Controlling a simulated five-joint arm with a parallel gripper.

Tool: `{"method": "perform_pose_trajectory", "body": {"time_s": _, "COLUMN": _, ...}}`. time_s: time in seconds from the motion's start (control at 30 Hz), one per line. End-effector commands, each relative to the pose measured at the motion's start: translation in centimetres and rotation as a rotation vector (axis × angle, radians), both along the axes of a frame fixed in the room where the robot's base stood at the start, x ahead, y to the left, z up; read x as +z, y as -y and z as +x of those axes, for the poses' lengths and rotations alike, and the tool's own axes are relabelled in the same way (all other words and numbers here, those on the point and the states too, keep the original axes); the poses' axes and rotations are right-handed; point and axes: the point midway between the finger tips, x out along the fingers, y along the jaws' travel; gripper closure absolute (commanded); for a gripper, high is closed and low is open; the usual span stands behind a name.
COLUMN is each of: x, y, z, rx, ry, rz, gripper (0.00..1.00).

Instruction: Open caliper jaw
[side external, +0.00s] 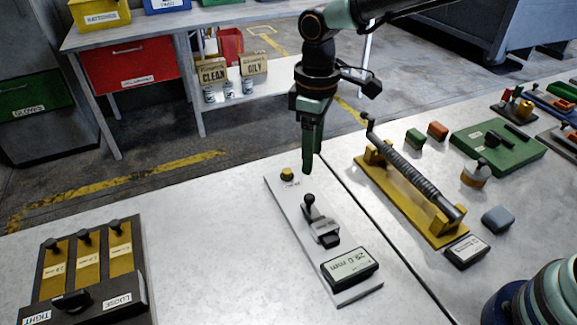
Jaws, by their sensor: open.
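The caliper (322,226) is mounted on a pale grey plate (292,213) on the table. It has a dark upright knob (309,200) on a grey sliding part, and a display (350,266) at its near end that reads about 29.0 mm. A yellow button (287,174) sits at the plate's far end. My gripper (308,168) points down above the far end of the plate, beyond the knob and apart from it. Its green fingers appear edge-on, and it is open with nothing seen between them. The caliper's jaw gap is too small to make out.
A yellow stand with a ribbed shaft (408,176) stands to the right. A block with TIGHT and LOOSE labels (84,285) is at the left front. A small display box (466,252) and a grey-blue block (497,220) lie at the right.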

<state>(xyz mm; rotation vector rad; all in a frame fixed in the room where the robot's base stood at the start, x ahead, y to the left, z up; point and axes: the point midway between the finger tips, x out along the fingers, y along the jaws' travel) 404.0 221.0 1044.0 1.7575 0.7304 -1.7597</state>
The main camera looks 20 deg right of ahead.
Motion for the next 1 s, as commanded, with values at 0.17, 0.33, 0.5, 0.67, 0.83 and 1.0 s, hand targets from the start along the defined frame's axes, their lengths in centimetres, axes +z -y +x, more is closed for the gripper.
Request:
{"method": "perform_pose_trajectory", "body": {"time_s": 0.17, "x": -3.3, "y": 0.1, "z": -0.1, "rx": -0.002, "ry": -0.004, "rz": -0.003, "gripper": 0.41}}
{"method": "perform_pose_trajectory", "body": {"time_s": 0.33, "x": -6.6, "y": 0.1, "z": -0.1, "rx": -0.002, "ry": -0.004, "rz": -0.002, "gripper": 0.41}}
{"method": "perform_pose_trajectory", "body": {"time_s": 0.5, "x": -9.1, "y": 0.1, "z": -0.1, "rx": -0.002, "ry": -0.002, "rz": -0.001, "gripper": 0.41}}
{"method": "perform_pose_trajectory", "body": {"time_s": 0.67, "x": -10.4, "y": 0.1, "z": 0.0, "rx": -0.003, "ry": 0.0, "rz": 0.0, "gripper": 0.41}}
{"method": "perform_pose_trajectory", "body": {"time_s": 0.83, "x": -10.7, "y": 0.1, "z": 0.0, "rx": -0.003, "ry": 0.001, "rz": 0.001, "gripper": 0.41}}
{"method": "perform_pose_trajectory", "body": {"time_s": 1.0, "x": -10.7, "y": 0.1, "z": 0.0, "rx": -0.003, "ry": 0.001, "rz": 0.001, "gripper": 0.41}}
